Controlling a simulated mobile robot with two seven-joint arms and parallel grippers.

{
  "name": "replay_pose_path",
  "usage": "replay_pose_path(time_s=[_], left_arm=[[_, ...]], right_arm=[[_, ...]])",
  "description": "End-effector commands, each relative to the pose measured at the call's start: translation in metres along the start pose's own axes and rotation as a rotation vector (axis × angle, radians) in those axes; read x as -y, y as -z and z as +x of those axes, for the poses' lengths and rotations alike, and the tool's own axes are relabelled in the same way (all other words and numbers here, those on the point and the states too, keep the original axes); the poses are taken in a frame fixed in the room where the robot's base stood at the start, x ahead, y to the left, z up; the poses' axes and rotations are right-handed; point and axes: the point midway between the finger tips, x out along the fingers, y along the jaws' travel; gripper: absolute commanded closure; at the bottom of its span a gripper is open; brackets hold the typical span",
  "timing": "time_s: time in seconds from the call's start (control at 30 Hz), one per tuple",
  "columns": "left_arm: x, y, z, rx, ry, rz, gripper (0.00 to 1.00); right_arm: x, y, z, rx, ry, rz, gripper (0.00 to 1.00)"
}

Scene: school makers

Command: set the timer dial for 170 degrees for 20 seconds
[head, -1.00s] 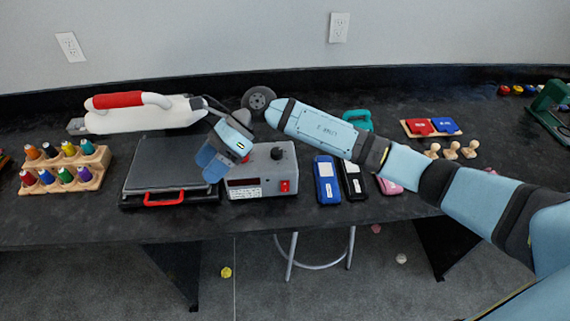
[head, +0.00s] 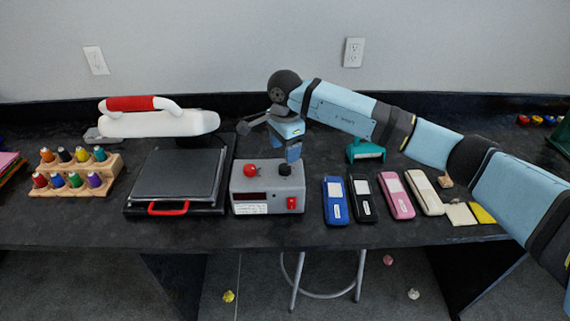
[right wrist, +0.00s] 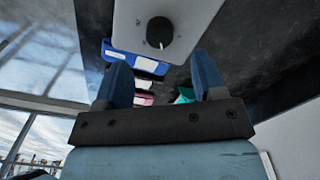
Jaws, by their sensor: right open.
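A grey control box (head: 267,190) stands in the middle of the table, with a red switch (head: 292,203), a dark display and a white label on its front. On its top are a red knob (head: 250,170) at the left and a black dial (head: 285,168) at the right. I cannot tell from labels which is the timer dial. My right gripper (head: 293,155) hangs just above and behind the black dial, jaws open and apart from it. In the right wrist view the black dial (right wrist: 160,32) carries a white mark and lies beyond my open fingers (right wrist: 161,75). My left gripper is not in view.
A flat black press plate (head: 178,176) with a red handle is left of the box. Blue (head: 335,201), black, pink and cream cases lie to the right. Behind stand a white iron-like tool (head: 160,124) and a teal object (head: 366,150). A bottle rack (head: 75,173) is far left.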

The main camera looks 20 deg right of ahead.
Motion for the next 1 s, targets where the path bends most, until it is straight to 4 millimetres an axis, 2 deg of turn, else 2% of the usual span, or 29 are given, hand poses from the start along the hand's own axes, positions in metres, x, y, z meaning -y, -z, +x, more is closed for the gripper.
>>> replay_pose_path(time_s=[0.1,0.3,0.7,0.73,0.77,0.93,1.0], left_arm=[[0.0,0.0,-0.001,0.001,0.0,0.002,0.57],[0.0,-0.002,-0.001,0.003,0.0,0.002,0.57],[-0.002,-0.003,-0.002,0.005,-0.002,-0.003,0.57],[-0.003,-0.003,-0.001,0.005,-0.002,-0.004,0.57],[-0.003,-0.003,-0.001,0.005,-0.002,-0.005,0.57],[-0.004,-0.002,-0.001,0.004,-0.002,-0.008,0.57],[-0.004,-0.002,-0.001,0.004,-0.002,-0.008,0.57]], right_arm=[[-0.001,-0.001,0.025,0.002,-0.002,-0.001,0.37],[0.0,-0.001,0.051,0.002,-0.001,0.0,0.37],[0.0,-0.001,0.059,0.002,0.0,-0.001,0.37],[0.0,-0.001,0.059,0.002,0.0,-0.001,0.39],[0.0,-0.001,0.059,0.002,0.0,-0.001,0.46],[0.0,-0.001,0.059,0.002,0.0,-0.001,0.85],[0.0,-0.001,0.059,0.002,0.0,-0.001,0.86]])
